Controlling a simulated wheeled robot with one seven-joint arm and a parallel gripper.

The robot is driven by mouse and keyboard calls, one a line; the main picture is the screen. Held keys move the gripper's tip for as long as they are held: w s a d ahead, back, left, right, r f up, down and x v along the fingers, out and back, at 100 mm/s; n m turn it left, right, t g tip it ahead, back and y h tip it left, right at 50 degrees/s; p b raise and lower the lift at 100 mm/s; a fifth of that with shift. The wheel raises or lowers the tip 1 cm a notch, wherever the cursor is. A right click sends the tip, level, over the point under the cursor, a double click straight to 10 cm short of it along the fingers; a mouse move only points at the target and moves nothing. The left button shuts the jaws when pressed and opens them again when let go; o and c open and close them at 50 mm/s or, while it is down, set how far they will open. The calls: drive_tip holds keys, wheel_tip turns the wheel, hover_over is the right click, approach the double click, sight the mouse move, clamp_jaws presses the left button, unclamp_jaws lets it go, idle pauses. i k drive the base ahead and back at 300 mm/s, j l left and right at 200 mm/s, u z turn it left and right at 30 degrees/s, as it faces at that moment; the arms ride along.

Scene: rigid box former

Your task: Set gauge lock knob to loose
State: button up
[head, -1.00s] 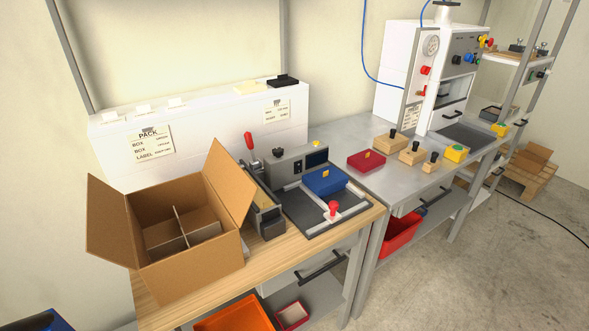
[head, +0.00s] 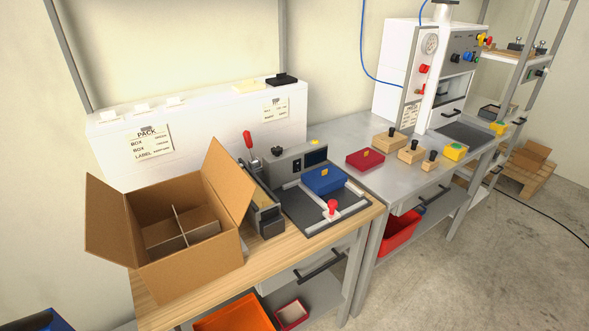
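A red knob (head: 332,207) stands upright on a pale block on the rail at the front of the dark gauge plate (head: 318,222), on the wooden bench in the head view. It looks like the gauge lock knob, but no marking on it is readable and I cannot tell whether it is tight or loose. A blue box (head: 324,181) lies on the plate behind it, against the rails. A grey unit (head: 296,163) with a small black knob and a dark display stands at the plate's back edge. My gripper is not in view.
An open cardboard box (head: 188,262) with dividers stands left of the plate. A lever device (head: 264,208) with a red handle stands between them. A red box (head: 365,159) and wooden blocks lie on the grey table. A white press (head: 397,70) stands behind.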

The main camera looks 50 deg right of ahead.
sight(277, 151)
drive_tip(key=i+j+z, duration=0.5)
drive_tip(key=i+j, duration=0.2)
drive_tip(key=i, duration=0.15)
